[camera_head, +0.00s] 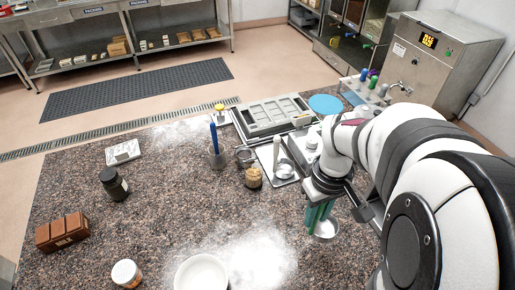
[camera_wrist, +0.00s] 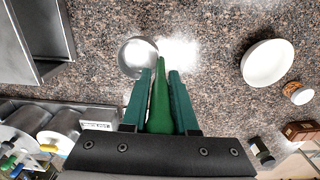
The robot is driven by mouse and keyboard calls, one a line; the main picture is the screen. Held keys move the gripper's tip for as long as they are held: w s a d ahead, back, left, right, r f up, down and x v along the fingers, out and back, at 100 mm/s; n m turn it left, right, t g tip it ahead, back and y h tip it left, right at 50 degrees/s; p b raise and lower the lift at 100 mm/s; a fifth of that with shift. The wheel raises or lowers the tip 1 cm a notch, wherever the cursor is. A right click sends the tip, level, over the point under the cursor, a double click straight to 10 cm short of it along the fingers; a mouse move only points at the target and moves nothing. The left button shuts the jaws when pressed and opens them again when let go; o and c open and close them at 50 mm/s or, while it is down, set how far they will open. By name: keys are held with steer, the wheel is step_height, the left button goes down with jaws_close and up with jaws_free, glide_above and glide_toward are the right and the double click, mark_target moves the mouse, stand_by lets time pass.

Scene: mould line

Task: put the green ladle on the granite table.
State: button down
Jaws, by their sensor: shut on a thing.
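The green ladle has a green handle (camera_wrist: 160,108) and a round metal bowl, which shows in the head view (camera_head: 327,229) at the right of the table. My gripper (camera_wrist: 159,78) has its two teal fingers on either side of the handle and is shut on it. In the head view my gripper (camera_head: 318,213) points down at the granite table (camera_head: 150,225). The ladle's bowl is beyond the fingertips, over speckled granite. I cannot tell whether the bowl touches the table. My fingers hide much of the handle in the head view.
A tray with a pale-handled utensil (camera_head: 277,152), a jar (camera_head: 253,177) and a grey mould (camera_head: 270,115) stand behind my gripper. A white bowl (camera_head: 201,273), orange-labelled jar (camera_head: 126,273), dark jar (camera_head: 114,184) and brown block (camera_head: 62,232) stand left. Granite between them is clear.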

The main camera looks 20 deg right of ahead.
steer(key=shift+s+d+r, duration=0.2)
steer(key=shift+d, duration=0.05)
steer(key=shift+w+r, duration=0.1)
steer(key=shift+r, duration=0.05)
steer(key=w+a+r, duration=1)
steer(key=w+a, duration=0.1)
steer(key=a, duration=0.3)
steer(key=shift+w+r, duration=0.25)
steer(key=shift+w, duration=0.1)
steer(key=w+a+f+n, duration=0.3)
steer(key=w+f+n, duration=0.2)
steer(key=w+f, duration=0.7)
step_height(320, 180, down, 10)
steer(key=w, duration=0.1)
steer(key=shift+r, duration=0.25)
steer(key=shift+f, duration=0.1)
